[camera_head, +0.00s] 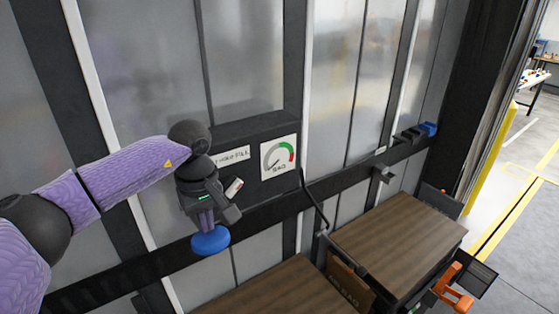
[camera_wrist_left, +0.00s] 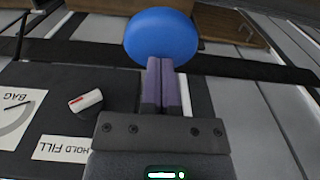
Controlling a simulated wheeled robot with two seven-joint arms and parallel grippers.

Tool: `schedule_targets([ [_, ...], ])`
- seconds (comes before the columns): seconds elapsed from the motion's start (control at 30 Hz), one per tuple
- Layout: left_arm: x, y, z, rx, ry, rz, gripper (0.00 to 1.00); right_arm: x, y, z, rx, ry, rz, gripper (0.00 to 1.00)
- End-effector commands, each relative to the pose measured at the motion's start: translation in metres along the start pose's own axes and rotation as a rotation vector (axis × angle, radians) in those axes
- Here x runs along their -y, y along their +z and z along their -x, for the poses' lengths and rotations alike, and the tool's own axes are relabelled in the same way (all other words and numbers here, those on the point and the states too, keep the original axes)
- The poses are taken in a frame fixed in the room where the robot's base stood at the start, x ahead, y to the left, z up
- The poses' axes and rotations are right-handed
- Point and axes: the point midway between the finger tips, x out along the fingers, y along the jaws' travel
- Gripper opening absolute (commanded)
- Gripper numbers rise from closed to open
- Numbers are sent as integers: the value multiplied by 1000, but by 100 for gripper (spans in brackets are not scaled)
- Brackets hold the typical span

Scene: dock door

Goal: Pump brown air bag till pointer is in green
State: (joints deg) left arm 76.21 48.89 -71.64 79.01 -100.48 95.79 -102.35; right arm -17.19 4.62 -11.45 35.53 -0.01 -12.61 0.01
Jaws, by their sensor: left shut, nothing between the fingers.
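My left gripper (camera_head: 220,216) is shut and empty, pointing down at a round blue button (camera_head: 211,240) below the panel. In the left wrist view, the shut fingers (camera_wrist_left: 162,66) end at the edge of the blue button (camera_wrist_left: 162,33); I cannot tell whether they touch it. The gauge (camera_head: 278,157) has a grey arc and a green part at upper right. Its pointer seems to lie at lower left, outside the green. The brown air bag (camera_head: 349,289) shows between two wooden crates, partly hidden. My right gripper is not in view.
A "HOLD FILL" label (camera_wrist_left: 62,149) and a small white lever with a red end (camera_wrist_left: 86,100) are beside the gripper. A dark hose (camera_head: 316,207) runs down from the panel. Crates (camera_head: 400,235) (camera_head: 275,293) stand below. An orange object (camera_head: 455,290) is at lower right.

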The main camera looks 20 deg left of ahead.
Motion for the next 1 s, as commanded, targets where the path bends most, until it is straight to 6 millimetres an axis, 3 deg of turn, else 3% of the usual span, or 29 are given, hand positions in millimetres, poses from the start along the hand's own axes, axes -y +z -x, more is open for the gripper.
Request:
schedule_targets([
  [1.0, 0, 0, -64, 1, -1, 0, 0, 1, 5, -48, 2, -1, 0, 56],
])
